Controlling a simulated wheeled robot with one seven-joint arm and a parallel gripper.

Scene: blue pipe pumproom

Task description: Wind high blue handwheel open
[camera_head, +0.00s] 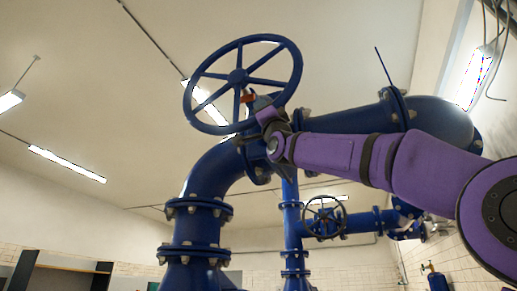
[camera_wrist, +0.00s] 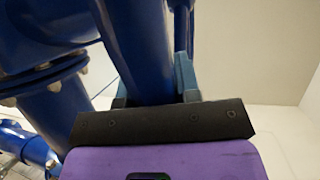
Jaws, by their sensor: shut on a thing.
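The high blue handwheel (camera_head: 237,76) stands at the upper middle of the head view, tilted, with a round rim, several spokes and a central hub. My gripper (camera_head: 256,100) reaches it from the lower right, at the lower-right part of the wheel between hub and rim. It is shut on the handwheel; whether on spoke or rim is hard to tell. In the wrist view, my gripper (camera_wrist: 154,82) shows grey-blue fingers beyond a dark plate, with blue metal between them. The exact contact is partly hidden.
A thick blue flanged pipe (camera_head: 207,180) curves below the wheel, and another runs right behind my arm (camera_head: 400,165). A smaller blue handwheel (camera_head: 324,216) sits lower down. A thin blue rod (camera_head: 384,66) sticks up at right. Open air lies left of the wheel.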

